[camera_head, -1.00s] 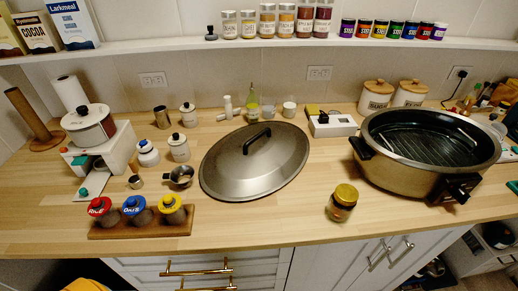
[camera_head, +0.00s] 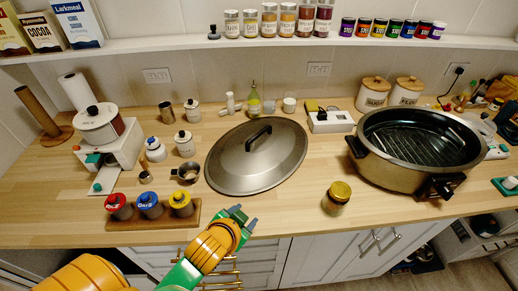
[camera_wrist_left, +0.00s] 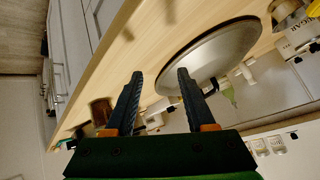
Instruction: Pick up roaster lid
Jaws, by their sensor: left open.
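The roaster lid (camera_head: 257,165) is a large grey oval dome with a black handle (camera_head: 259,136) on top. It lies on the wooden counter in the middle of the head view. The roaster (camera_head: 400,171), tan with a dark ribbed inside, stands open to its right. In the left wrist view the open, empty fingers (camera_wrist_left: 157,97) show before the lid (camera_wrist_left: 212,55). My right gripper is not in view.
A wooden rack (camera_head: 155,222) with red, blue and yellow lidded jars stands left of my left gripper. A gold-lidded jar (camera_head: 337,198) stands to the right of the lid. A small metal pot (camera_head: 186,172) is close to the lid's left edge. Bare counter lies before the lid.

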